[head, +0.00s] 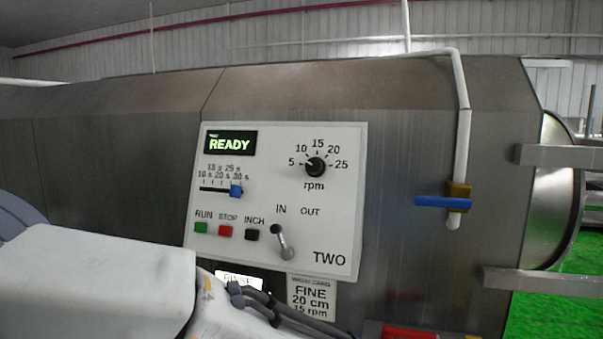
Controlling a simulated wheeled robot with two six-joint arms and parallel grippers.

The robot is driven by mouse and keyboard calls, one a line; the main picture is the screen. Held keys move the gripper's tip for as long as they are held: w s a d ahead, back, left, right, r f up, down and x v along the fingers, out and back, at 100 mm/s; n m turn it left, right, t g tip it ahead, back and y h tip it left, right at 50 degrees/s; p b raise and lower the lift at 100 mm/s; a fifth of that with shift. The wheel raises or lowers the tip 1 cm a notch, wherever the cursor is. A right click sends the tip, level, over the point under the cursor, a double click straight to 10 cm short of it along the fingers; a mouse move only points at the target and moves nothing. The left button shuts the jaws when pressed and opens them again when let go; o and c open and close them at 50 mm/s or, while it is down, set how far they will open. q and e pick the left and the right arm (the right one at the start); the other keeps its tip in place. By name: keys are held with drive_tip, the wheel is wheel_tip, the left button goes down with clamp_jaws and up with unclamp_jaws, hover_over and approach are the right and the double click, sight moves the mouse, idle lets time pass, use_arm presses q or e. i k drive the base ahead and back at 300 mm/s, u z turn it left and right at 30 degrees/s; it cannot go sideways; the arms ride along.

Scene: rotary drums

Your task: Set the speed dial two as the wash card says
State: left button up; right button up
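The speed dial two (315,167) is a black round knob on the white panel marked TWO (335,230). Its scale runs from 5 to 25 rpm. A small light mark on the knob faces the left side of the scale, around 5 to 10; its exact reading is too small to tell. The wash card (312,297) below the panel reads FINE, 20 cm, 15 rpm. Neither of my grippers is in view. A white link of my arm fills the lower left.
The panel has a READY display (230,143), a blue slider (236,190), RUN (201,227), STOP (225,231) and INCH (252,235) buttons, and an IN/OUT lever (284,243). A pipe with a blue-handled valve (444,202) hangs to the right. Metal rails (560,156) project at far right.

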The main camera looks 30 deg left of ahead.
sight(315, 167)
drive_tip(key=z, duration=0.9)
drive_tip(key=i, duration=0.55)
drive_tip(key=u, duration=1.95)
